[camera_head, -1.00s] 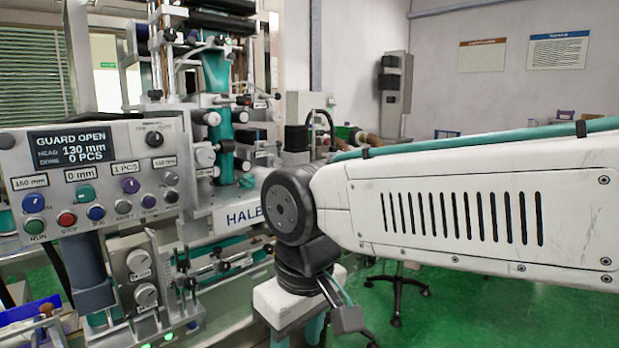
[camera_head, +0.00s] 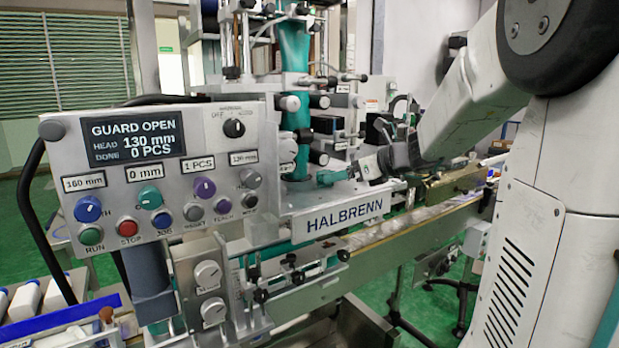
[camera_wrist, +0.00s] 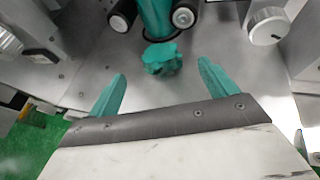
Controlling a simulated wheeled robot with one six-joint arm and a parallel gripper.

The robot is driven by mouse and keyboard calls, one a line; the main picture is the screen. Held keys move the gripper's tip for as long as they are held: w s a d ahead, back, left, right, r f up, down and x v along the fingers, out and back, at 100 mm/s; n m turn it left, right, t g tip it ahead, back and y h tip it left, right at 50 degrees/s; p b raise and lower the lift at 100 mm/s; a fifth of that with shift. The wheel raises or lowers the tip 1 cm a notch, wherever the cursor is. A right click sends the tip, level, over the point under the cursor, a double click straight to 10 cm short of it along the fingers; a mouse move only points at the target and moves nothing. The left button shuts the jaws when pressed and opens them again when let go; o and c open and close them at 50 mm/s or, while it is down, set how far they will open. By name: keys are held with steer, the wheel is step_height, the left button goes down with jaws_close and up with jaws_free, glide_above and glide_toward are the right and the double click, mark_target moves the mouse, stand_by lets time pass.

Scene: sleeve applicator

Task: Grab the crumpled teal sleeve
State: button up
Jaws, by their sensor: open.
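The crumpled teal sleeve (camera_wrist: 161,58) lies as a small wad on the grey metal plate in the wrist view, just below the foot of the upright teal tube (camera_wrist: 154,18). My gripper (camera_wrist: 162,70) is open, with one teal finger on each side of the view. The sleeve lies ahead, roughly between the fingertip lines, and neither finger touches it. In the head view, my gripper (camera_head: 332,177) reaches in from the right over the plate at the tube's foot. There I cannot clearly tell the sleeve from the teal finger.
Two rollers (camera_wrist: 183,17) flank the tube close above the sleeve. A knob (camera_wrist: 266,26) stands to the right. The control panel (camera_head: 160,175) reads GUARD OPEN and juts out left of the tube. A conveyor (camera_head: 415,220) runs off to the right.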

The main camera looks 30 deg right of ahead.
steer(key=shift+x, duration=1.25)
steer(key=x, duration=0.4)
steer(key=shift+w+d+f, duration=0.1)
steer(key=shift+w, duration=0.05)
steer(key=c, duration=1)
